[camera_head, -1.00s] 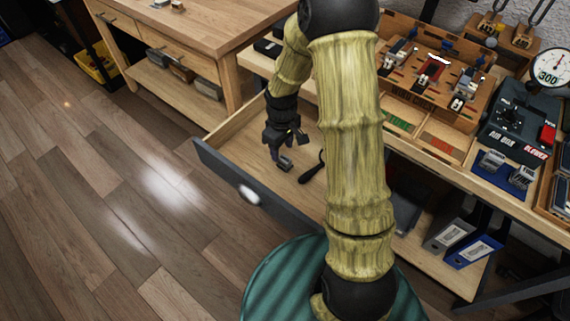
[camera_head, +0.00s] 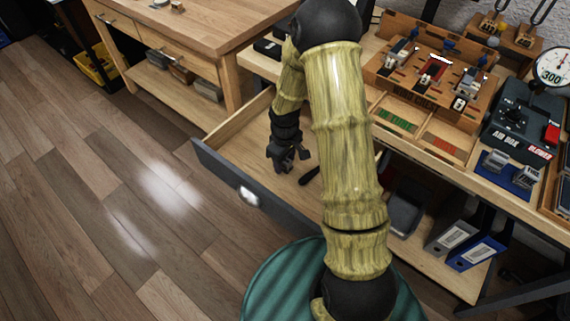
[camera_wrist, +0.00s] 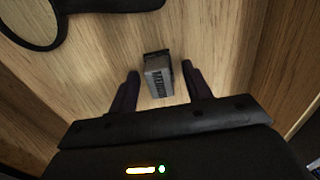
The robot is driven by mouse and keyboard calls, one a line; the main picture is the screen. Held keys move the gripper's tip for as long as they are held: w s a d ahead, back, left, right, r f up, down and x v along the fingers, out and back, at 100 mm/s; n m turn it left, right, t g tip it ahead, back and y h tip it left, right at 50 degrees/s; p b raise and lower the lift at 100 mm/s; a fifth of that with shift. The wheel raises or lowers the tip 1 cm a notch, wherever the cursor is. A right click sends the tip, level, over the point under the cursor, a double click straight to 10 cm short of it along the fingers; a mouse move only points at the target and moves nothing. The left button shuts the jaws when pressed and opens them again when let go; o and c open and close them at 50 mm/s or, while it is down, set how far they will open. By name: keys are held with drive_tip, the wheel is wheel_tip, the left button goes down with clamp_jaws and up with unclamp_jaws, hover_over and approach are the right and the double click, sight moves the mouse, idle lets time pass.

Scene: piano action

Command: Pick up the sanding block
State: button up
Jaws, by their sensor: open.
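The sanding block (camera_wrist: 158,77) is a small grey block with dark lettering on its side and a black end. In the wrist view it lies on the light wooden drawer floor (camera_wrist: 105,55). My gripper (camera_wrist: 160,88) is open, with one dark finger on either side of the block and a gap at both sides. How far above the block the fingers are, I cannot tell. In the head view my gripper (camera_head: 290,163) reaches down into the open drawer (camera_head: 222,175); the block cannot be made out there.
A black handled object (camera_wrist: 32,20) lies in the drawer near the block; its handle shows in the head view (camera_head: 309,176). The drawer's dark front (camera_head: 225,180) and wooden sides stand around my gripper. The workbench with the wind chest (camera_head: 420,85) is to the right.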

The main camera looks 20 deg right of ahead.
idle(0.4)
clamp_jaws()
drive_tip(key=shift+r, duration=0.2)
wheel_tip(320, 180, up, 10)
drive_tip(key=shift+f+p, duration=0.15)
drive_tip(key=shift+p, duration=0.85)
